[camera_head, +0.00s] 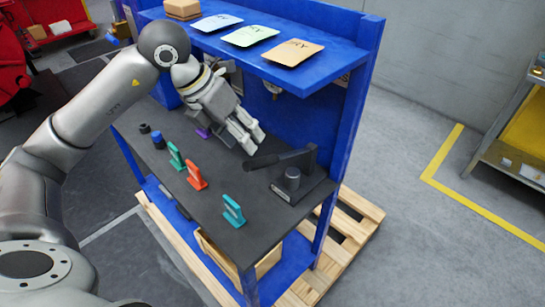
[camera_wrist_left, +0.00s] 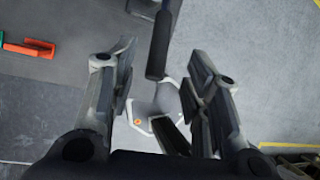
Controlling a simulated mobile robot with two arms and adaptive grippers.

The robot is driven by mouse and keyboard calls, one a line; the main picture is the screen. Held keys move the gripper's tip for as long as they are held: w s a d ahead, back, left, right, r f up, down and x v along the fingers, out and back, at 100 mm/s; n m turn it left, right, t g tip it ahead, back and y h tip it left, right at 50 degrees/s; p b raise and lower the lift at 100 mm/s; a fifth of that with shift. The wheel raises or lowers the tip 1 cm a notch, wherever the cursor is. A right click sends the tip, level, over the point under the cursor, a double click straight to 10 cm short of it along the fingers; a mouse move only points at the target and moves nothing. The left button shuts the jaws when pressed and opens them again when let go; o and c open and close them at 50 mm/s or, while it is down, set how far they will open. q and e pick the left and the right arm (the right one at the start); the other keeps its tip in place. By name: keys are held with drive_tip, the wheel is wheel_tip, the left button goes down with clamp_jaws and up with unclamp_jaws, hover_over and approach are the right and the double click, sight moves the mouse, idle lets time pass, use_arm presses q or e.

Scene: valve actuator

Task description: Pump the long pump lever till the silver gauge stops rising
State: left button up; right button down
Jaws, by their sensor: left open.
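The long pump lever (camera_head: 275,159) is a dark bar on the pump (camera_head: 292,182), at the right end of the bench top. It lies nearly level, its free end pointing left. My left gripper (camera_head: 256,142) is open and empty just above and left of that free end. In the left wrist view, a dark bar (camera_wrist_left: 162,45) that looks like the lever shows between the spread fingers of my left gripper (camera_wrist_left: 160,68), with no clear contact. A small silvery round part (camera_head: 272,89) under the shelf may be the gauge; its reading is too small to tell.
A blue shelf (camera_head: 300,72) with several cards overhangs the back. A blue side post (camera_head: 345,140) stands right of the pump. The bench front near the pump is clear.

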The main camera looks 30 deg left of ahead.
sight(261, 159)
use_arm(q)
drive_tip(key=p+x, duration=0.1)
drive_tip(key=x, duration=0.3)
drive_tip(key=shift+s+f, duration=0.15)
drive_tip(key=p+x, duration=0.1)
drive_tip(key=x, duration=0.4)
drive_tip(key=shift+d, duration=0.1)
drive_tip(key=shift+w+d+f, duration=0.15)
drive_tip(key=shift+w+f, duration=0.1)
drive_tip(key=shift+f, duration=0.25)
use_arm(e)
drive_tip(key=shift+s+a+r, duration=0.25)
drive_tip(key=shift+a+r, duration=0.05)
drive_tip(key=shift+r, duration=0.25)
drive_tip(key=shift+s+a+r, duration=0.25)
drive_tip(key=shift+a+r, duration=0.05)
drive_tip(key=shift+r, duration=0.25)
use_arm(q)
clamp_jaws()
